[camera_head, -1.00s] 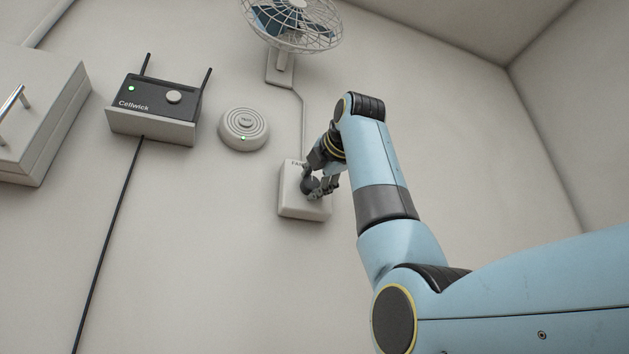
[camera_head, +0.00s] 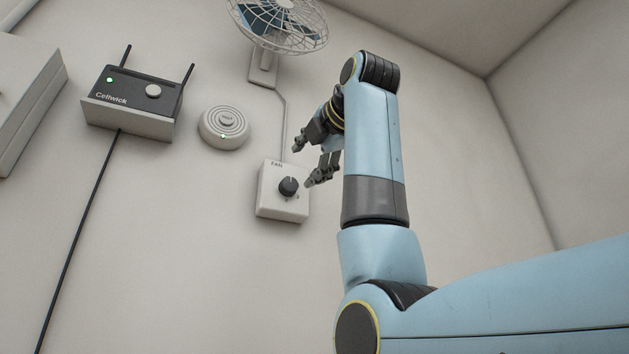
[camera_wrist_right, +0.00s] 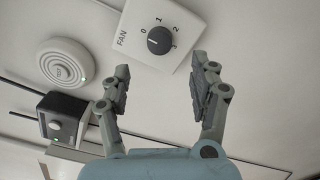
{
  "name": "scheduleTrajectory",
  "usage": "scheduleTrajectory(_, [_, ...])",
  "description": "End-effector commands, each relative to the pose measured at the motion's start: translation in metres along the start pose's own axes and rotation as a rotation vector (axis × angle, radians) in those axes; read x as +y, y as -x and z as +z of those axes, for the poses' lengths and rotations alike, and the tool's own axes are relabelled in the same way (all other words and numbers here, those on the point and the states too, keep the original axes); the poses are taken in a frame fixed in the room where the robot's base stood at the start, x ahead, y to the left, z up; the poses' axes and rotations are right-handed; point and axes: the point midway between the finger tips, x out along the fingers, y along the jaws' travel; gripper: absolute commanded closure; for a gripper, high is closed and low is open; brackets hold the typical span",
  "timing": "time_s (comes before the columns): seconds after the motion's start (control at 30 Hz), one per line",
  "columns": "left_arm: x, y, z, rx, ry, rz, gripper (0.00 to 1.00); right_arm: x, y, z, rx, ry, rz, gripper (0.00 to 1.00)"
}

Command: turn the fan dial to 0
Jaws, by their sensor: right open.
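The fan dial (camera_head: 288,187) is a round black knob on a white wall box (camera_head: 268,208) marked FAN. In the right wrist view the dial (camera_wrist_right: 160,40) has the numbers 0, 1, 2 and 3 around it; its pointer mark is too small to read surely. My right gripper (camera_head: 304,165) is open and empty, apart from the dial, off the wall in front of the box. In the right wrist view its two fingers (camera_wrist_right: 160,75) stand spread, with the dial beyond and between their tips. My left gripper is not in view.
The wall fan (camera_head: 277,22) hangs above the box, joined by a cable. To the left are a round white device (camera_head: 224,127) with a green light, a black Cellwick router (camera_head: 137,91) on a shelf, and a wall cabinet (camera_head: 30,85). Bare wall lies below.

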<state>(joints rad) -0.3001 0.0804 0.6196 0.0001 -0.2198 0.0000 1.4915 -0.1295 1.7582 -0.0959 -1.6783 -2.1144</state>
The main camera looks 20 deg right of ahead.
Motion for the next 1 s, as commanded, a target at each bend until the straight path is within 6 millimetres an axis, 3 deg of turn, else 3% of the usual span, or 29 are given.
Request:
scheduleTrajectory(0.1, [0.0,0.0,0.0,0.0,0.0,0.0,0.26,0.001,0.019,0.0,0.001,0.0,0.002,0.38])
scheduleTrajectory(0.3, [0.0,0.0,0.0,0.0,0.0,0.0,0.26,0.0,0.031,-0.001,0.002,0.0,0.0,0.38])
scheduleTrajectory(0.87, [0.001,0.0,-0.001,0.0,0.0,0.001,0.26,-0.001,0.031,-0.001,0.002,0.0,-0.001,0.38])
scheduleTrajectory(1.0, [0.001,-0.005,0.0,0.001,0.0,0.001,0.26,-0.024,0.019,-0.013,0.021,-0.002,-0.037,0.38])
